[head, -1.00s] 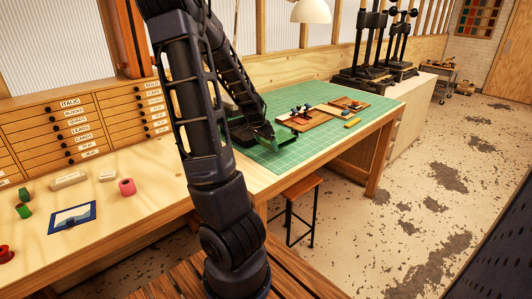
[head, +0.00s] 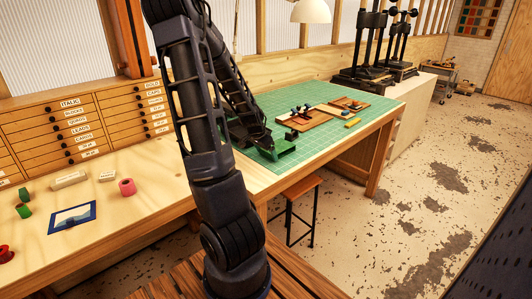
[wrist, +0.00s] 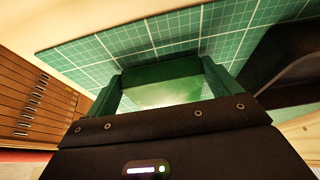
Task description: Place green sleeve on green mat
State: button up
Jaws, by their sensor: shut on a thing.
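The green sleeve (wrist: 162,85) sits between the two fingers of my gripper (wrist: 160,84) in the wrist view, and the fingers are shut on it. In the head view my gripper (head: 281,148) is low over the near part of the green gridded mat (head: 318,92); the sleeve is hard to make out there. The mat (wrist: 150,40) also shows behind the sleeve in the wrist view. I cannot tell whether the sleeve touches the mat.
Wooden boards with tools (head: 305,118) and a yellow block (head: 352,122) lie on the mat. Green rolls (head: 24,210), a pink roll (head: 127,187), a red roll (head: 6,254) and a blue-bordered card (head: 72,217) lie left. A stool (head: 304,188) stands in front.

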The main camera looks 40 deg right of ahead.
jog(key=shift+f, duration=0.1)
jog(key=o, duration=0.8)
jog(key=shift+c, duration=0.2)
jog(key=v, duration=1.2)
dwell(0.5)
